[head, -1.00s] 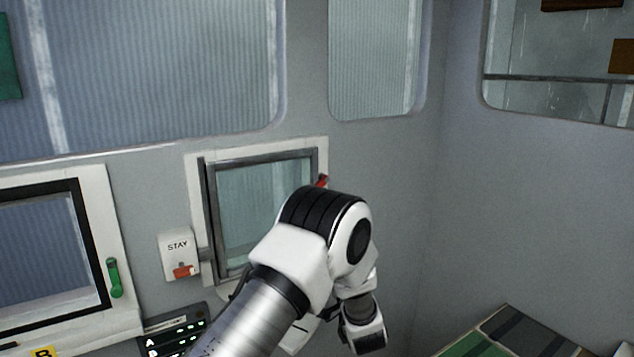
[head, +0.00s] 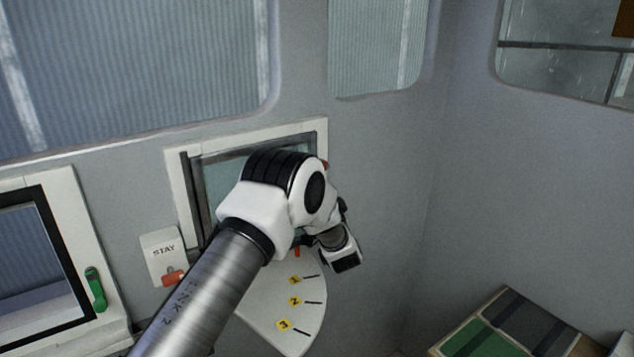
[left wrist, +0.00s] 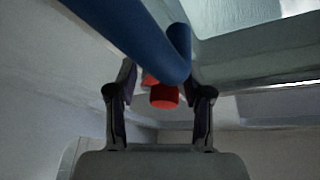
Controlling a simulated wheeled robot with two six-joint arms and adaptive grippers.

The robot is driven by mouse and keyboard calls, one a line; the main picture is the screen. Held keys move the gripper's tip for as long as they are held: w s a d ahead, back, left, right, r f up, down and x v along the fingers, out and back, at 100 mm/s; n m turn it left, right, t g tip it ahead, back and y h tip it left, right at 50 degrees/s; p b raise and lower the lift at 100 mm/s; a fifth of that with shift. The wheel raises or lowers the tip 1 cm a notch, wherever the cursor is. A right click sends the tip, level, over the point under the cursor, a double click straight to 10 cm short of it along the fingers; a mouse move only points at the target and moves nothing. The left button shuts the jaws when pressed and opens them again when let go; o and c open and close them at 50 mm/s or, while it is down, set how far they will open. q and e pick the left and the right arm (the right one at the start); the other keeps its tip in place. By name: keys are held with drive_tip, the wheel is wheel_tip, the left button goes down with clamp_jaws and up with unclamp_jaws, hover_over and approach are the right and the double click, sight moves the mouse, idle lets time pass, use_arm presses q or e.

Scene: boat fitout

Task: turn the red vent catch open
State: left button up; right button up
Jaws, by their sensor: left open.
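The vent window (head: 178,205) has a pale frame and is partly covered by my left arm in the head view. A bit of red (head: 325,164) shows at its right edge, mostly behind the arm. My left gripper (left wrist: 158,76) is open in the left wrist view. A red knob-like piece (left wrist: 164,97) lies between its fingers in that picture; contact cannot be told. A thick blue bar (left wrist: 135,38) crosses in front of the red piece and partly hides it. My right gripper is out of view.
A fan-shaped white plate (head: 262,318) with yellow labels lies below the vent. A STAY box (head: 163,250) with an orange-red lever is left of it. A green handle (head: 96,290) is on the left window. A green and grey case (head: 505,325) stands lower right.

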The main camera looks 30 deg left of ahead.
use_arm(q)
drive_tip(key=shift+s+d+r, duration=0.15)
drive_tip(key=shift+d+r, duration=0.05)
drive_tip(key=shift+d, duration=0.1)
drive_tip(key=shift+s+d+r, duration=0.2)
drive_tip(key=shift+d+r, duration=0.05)
drive_tip(key=shift+d, duration=0.1)
drive_tip(key=c, duration=0.4)
drive_tip(key=shift+s+d+r, duration=0.1)
drive_tip(key=shift+d, duration=0.05)
clamp_jaws()
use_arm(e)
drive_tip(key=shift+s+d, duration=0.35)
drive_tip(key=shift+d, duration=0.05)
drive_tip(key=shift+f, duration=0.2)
